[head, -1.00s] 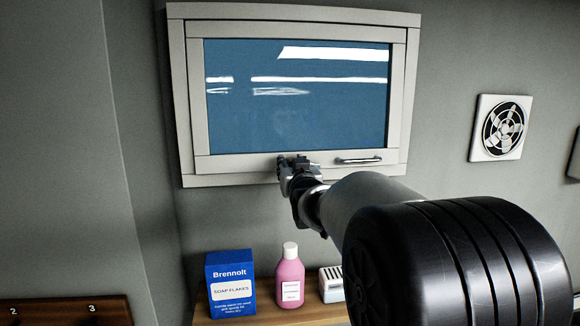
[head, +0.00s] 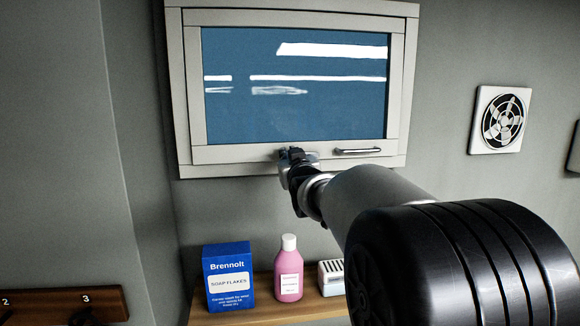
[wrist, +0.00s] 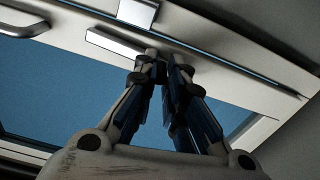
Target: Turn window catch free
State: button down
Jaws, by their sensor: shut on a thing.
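The window (head: 295,90) has a pale frame and blue glass, and its sash looks closed. The metal catch shows in the wrist view as a pale lever bar (wrist: 115,42) along the bottom rail, beside a small plate (wrist: 137,12) on the frame. My gripper (wrist: 160,66) is shut on the catch, with its fingertips at the lever's right end in that view. The fingers hide that end. In the head view, my gripper (head: 294,156) is at the bottom rail, left of the pull handle, and covers much of the catch.
A metal pull handle (head: 357,151) sits on the bottom rail. Below, a wooden shelf (head: 265,315) holds a blue soap box (head: 229,278), a pink bottle (head: 289,270) and a white slotted item (head: 332,278). A wall fan (head: 500,120) is at the right.

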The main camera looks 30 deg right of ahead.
jog(key=shift+f+n+b, duration=0.25)
jog(key=shift+n+b, duration=0.2)
jog(key=shift+n, duration=0.05)
jog(key=c, duration=1.9)
grip_release()
jog(key=shift+o, duration=1.1)
jog(key=shift+s+a, duration=0.1)
jog(key=shift+s, duration=0.2)
jog(key=shift+o, duration=0.4)
jog(key=v, duration=1.1)
jog(key=shift+s, duration=0.25)
jog(key=shift+r, duration=0.1)
